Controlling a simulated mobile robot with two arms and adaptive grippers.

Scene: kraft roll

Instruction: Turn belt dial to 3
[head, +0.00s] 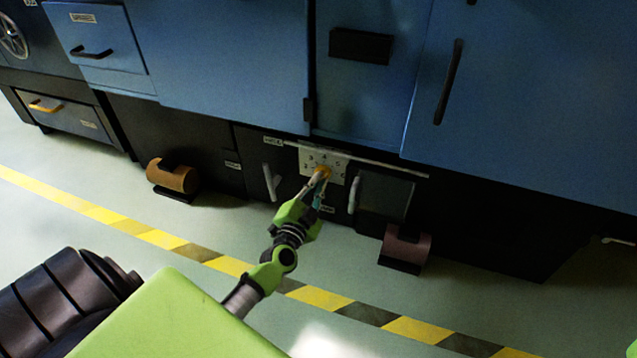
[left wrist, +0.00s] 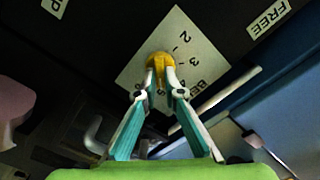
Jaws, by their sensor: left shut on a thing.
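The belt dial (head: 322,171) is a small orange-yellow knob on a pale square plate (head: 338,162) low on the dark base of the blue machine. In the left wrist view the dial (left wrist: 160,62) sits before the plate (left wrist: 190,47), which carries printed numbers; 2 and 3 are readable. My left gripper (head: 318,180) reaches up to the dial, and its fingertips (left wrist: 161,77) are closed on both sides of the knob. The fingers hide part of the plate, and I cannot tell which number the dial points at. My right gripper is not in view.
Pale lever handles (head: 270,182) and (head: 354,194) flank the dial. A label reading FREE (left wrist: 268,17) is at the upper right. The striped floor line (head: 320,299) crosses open floor.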

